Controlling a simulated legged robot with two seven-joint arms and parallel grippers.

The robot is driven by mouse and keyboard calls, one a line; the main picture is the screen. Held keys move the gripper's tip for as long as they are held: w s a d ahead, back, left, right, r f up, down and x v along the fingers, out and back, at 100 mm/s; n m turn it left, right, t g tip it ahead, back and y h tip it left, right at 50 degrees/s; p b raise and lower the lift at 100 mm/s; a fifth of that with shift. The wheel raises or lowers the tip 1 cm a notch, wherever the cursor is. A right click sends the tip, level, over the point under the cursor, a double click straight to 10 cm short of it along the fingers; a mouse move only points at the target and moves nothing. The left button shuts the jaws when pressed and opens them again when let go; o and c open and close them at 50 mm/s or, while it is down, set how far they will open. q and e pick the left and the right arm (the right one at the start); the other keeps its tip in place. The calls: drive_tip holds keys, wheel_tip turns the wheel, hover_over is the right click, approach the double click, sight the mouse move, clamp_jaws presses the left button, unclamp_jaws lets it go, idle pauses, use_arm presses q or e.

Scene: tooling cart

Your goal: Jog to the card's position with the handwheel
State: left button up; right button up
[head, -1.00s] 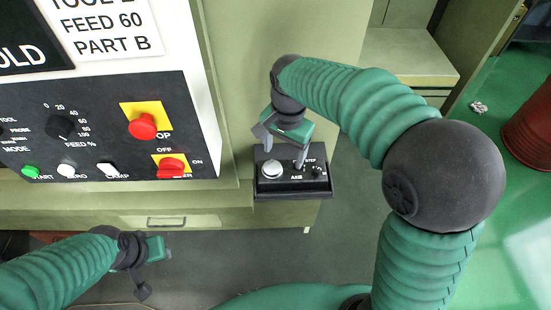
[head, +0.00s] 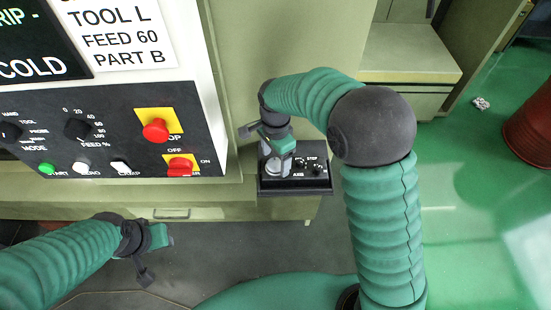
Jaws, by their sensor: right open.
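The handwheel (head: 272,168) is a round silver dial on the left of a small black box (head: 310,184) with an AXIS and a STEP knob. My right gripper (head: 264,152) is open, above and over the handwheel. One finger points down in front of the dial and hides part of it; I cannot tell whether it touches. The card (head: 122,38) at the top left reads TOOL L, FEED 60, PART B; its upper part is cut off. My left gripper (head: 153,256) hangs low at the left, away from the box, and its finger gap is not clear.
A control panel (head: 110,115) with knobs, buttons and a red stop button (head: 155,130) stands left of the box. A dark screen (head: 35,45) above it partly shows, reading COLD.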

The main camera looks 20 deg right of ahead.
drive_tip(key=shift+a+f, duration=0.2)
drive_tip(key=shift+f, duration=0.65)
use_arm(q)
drive_tip(key=shift+a+r, duration=0.15)
drive_tip(key=shift+a, duration=0.3)
use_arm(e)
drive_tip(key=shift+a, duration=0.2)
drive_tip(key=shift+d, duration=0.2)
drive_tip(key=c, duration=1.4)
use_arm(q)
drive_tip(key=shift+d, duration=0.2)
drive_tip(key=shift+r, duration=0.1)
use_arm(e)
drive_tip(key=shift+n, duration=0.3)
